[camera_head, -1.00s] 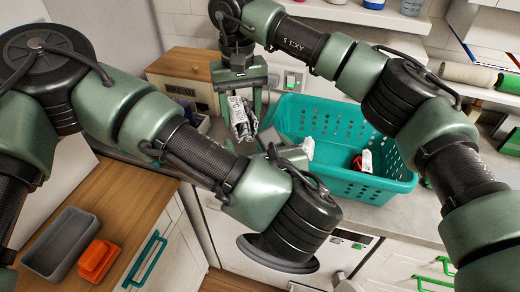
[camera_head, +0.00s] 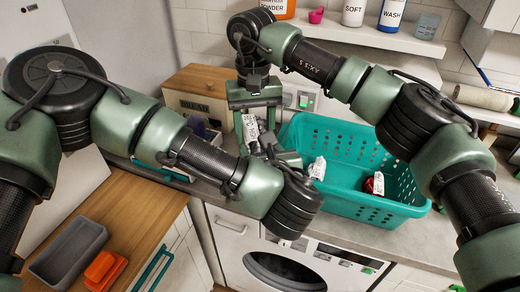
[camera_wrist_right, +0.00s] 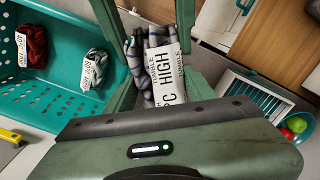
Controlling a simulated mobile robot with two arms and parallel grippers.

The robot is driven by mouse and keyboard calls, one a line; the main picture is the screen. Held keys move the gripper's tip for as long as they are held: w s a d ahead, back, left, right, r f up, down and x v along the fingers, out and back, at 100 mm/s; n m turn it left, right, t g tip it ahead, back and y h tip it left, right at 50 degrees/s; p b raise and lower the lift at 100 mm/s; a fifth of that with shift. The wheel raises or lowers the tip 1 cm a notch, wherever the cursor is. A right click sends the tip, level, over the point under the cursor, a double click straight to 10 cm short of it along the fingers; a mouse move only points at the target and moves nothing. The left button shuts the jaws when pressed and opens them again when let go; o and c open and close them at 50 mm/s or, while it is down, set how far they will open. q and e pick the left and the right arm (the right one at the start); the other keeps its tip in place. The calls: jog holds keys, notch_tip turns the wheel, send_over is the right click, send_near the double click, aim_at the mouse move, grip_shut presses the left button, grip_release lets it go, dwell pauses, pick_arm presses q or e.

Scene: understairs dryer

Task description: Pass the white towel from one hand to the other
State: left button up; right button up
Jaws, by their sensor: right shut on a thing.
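My right gripper (camera_head: 255,122) points down and is shut on a light grey and dark striped cloth with a white label (camera_head: 251,130). In the right wrist view this cloth (camera_wrist_right: 160,62) is bunched between the two green fingers, and its label reads "TUMBLE HIGH". My left gripper (camera_head: 270,150) is just below and right of the held cloth in the head view, very close to it. Its fingers are small and partly hidden, so I cannot tell its opening or any contact. A whitish labelled cloth (camera_wrist_right: 95,68) lies in the teal basket (camera_head: 335,132); it also shows in the head view (camera_head: 317,168).
A red labelled cloth (camera_head: 373,184) also lies in the basket. The basket stands on the counter above a front-loading machine (camera_head: 285,270). A wooden bread box (camera_head: 200,92) is behind left. A grey tray (camera_head: 68,252) and orange box (camera_head: 104,268) sit on the left wooden top.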

pick_arm(q)
jog(key=c, duration=0.5)
jog(key=shift+c, duration=0.2)
pick_arm(e)
jog(key=o, duration=1.5)
